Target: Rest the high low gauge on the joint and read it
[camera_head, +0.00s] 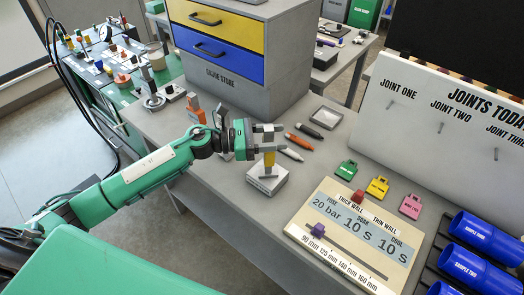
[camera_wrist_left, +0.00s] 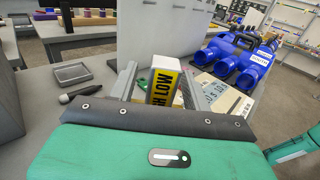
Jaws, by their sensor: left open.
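The high low gauge (camera_head: 269,161) is a small upright block with a yellow face, standing on a pale stand (camera_head: 266,184) on the bench. In the left wrist view the gauge (camera_wrist_left: 164,86) shows a white top and black lettering ending in "LOW". My left gripper (camera_head: 266,137) is at the gauge's upper part, with its fingers open on either side of it. I cannot tell whether either finger touches it. Blue pipe samples (camera_head: 473,233) lie in a rack at the right; they also show in the left wrist view (camera_wrist_left: 236,60). Which joint is meant is not clear. My right gripper is not in view.
A sloped settings board (camera_head: 345,238) lies right of the stand, with green, yellow and pink tags (camera_head: 378,187) behind it. Markers (camera_head: 300,139) and a grey tray (camera_head: 326,117) lie beyond the gauge. The gauge store cabinet (camera_head: 235,88) stands behind; a white joints board (camera_head: 440,125) stands at right.

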